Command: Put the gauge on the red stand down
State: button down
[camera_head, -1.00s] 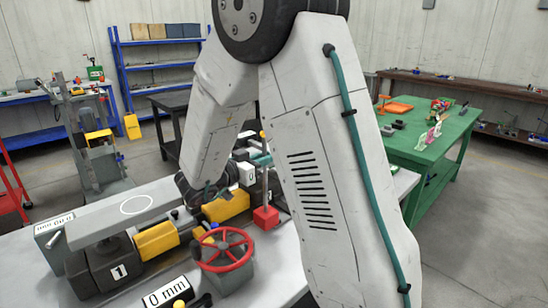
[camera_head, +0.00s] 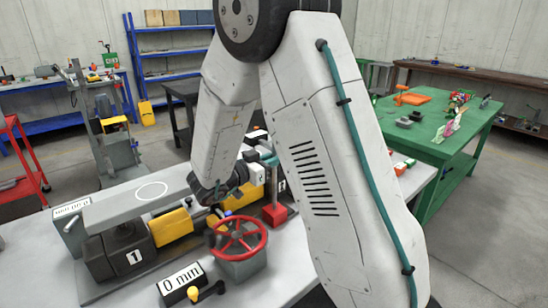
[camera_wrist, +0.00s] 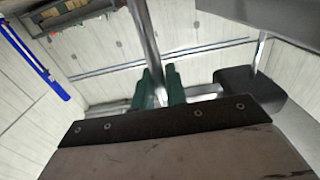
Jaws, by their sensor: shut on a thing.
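The gauge's red stand (camera_head: 275,213) shows in the head view as a red block with a thin upright post, right of the red handwheel. My gripper (camera_head: 266,158) is at the upper part of this post, partly hidden by my own arm. In the wrist view my gripper's green fingers (camera_wrist: 159,88) are shut on a silver rod (camera_wrist: 144,35), which looks like the stand's post. The stand looks upright. I cannot tell whether its base touches the grey table. The gauge's dial cannot be made out.
A jack marked 1 (camera_head: 132,257) and yellow blocks (camera_head: 172,227) stand left under a grey beam (camera_head: 135,205). A green table (camera_head: 440,140) stands at the right.

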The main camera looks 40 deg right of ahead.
jog(key=c, duration=1.4)
grip_release()
jog(key=shift+c, duration=0.2)
